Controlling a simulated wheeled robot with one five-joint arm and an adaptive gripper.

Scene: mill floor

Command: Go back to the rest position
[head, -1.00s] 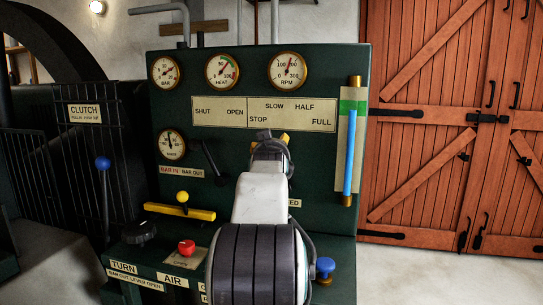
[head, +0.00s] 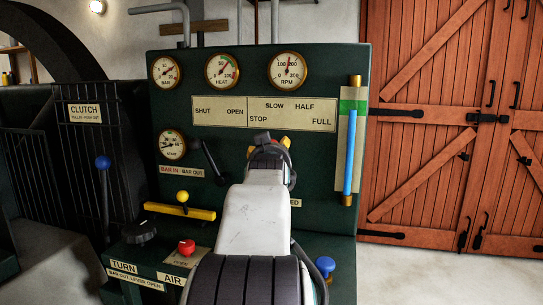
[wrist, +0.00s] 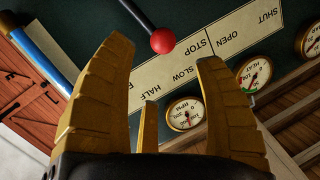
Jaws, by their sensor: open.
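My gripper (wrist: 164,52) shows in the wrist view with its yellow fingers spread wide and nothing between them. A red ball knob on a dark rod (wrist: 163,40) appears beyond the fingertips in that view, apart from both fingers. In the head view my gripper (head: 268,148) is in front of the green control panel (head: 260,65), mostly hidden behind my wrist, with only bits of yellow showing.
A dark lever (head: 212,162) stands left of my wrist. A yellow bar with a knob (head: 180,211), a red button (head: 187,247), a blue knob (head: 325,265) and a blue-knobbed clutch lever (head: 103,163) are nearby. Wooden doors (head: 450,120) stand right, with clear floor before them.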

